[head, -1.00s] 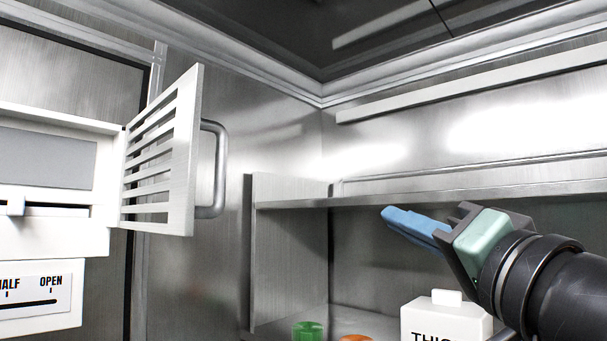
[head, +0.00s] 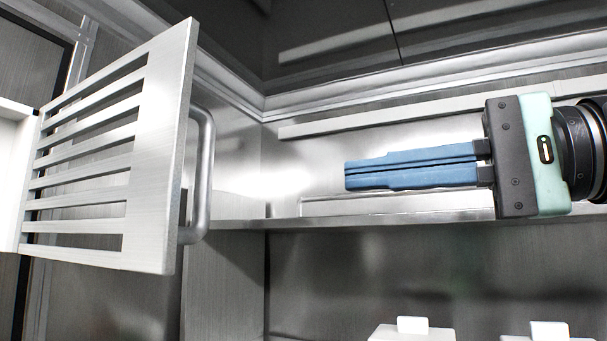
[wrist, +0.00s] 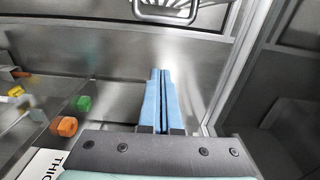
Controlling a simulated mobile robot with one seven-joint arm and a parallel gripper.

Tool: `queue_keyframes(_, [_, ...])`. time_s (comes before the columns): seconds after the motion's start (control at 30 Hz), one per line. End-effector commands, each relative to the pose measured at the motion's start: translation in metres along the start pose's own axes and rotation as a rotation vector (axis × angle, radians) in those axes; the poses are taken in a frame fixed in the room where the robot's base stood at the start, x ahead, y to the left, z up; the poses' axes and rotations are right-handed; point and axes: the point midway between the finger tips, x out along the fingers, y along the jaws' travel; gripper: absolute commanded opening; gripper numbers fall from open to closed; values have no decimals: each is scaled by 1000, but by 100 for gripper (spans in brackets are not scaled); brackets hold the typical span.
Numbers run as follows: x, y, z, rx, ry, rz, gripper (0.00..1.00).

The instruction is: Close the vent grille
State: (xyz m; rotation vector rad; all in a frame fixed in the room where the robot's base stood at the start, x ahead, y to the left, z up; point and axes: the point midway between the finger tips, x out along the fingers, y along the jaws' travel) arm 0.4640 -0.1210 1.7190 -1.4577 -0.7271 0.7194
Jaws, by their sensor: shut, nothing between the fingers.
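The vent grille (head: 150,150) is a slatted metal door at the left of the head view. It stands swung open from the white housing (head: 10,180) at its left edge. Its bar handle (head: 204,175) is on the face turned to the right. My gripper (head: 348,176) is to the right of the handle, apart from it, with its blue fingers together, empty and pointing left. In the wrist view the fingers (wrist: 160,75) point up the picture towards the handle (wrist: 170,18) and grille (wrist: 213,2), which show at the top edge.
A metal shelf (head: 400,217) runs along the wall below my gripper. White containers (head: 412,328) stand at the bottom of the head view. The wrist view shows a green item (wrist: 84,103) and an orange item (wrist: 67,126) at the left. The space between fingers and handle is clear.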

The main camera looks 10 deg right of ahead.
Motion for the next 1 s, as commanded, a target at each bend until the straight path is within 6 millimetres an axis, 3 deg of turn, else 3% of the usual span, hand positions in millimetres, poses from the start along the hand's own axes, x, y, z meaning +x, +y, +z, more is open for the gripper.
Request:
queue_keyframes(0.4, [90, -3, 1, -1, -4, 2, 0])
queue_keyframes(0.7, [95, -1, 32, -3, 1, 0, 0])
queue_keyframes(1.0, [97, 0, 40, 0, 0, 0, 0])
